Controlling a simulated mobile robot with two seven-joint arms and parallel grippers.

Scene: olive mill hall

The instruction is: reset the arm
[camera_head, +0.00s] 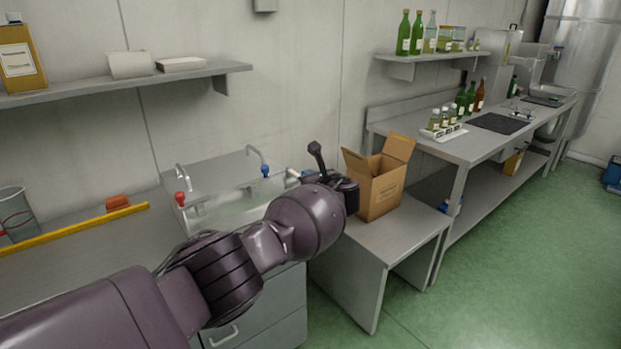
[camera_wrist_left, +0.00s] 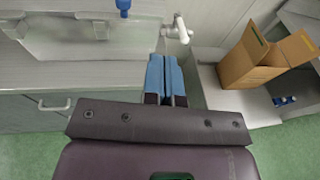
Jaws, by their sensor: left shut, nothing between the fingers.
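My left arm (camera_head: 301,222) reaches in from the lower left in the head view, across the front of the sink counter. Its wrist hides the fingers there. In the left wrist view my left gripper (camera_wrist_left: 165,72) shows two blue fingers pressed together, with nothing between them. They are over the right end of the sink counter, just left of the low table with an open cardboard box (camera_wrist_left: 262,62). My right arm and gripper do not show in either view.
The box also shows in the head view (camera_head: 379,190), on a low grey table (camera_head: 400,232) right of my wrist. A sink (camera_head: 235,203) with red and blue taps lies behind my arm. A long bench (camera_head: 480,143) with bottles stands right.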

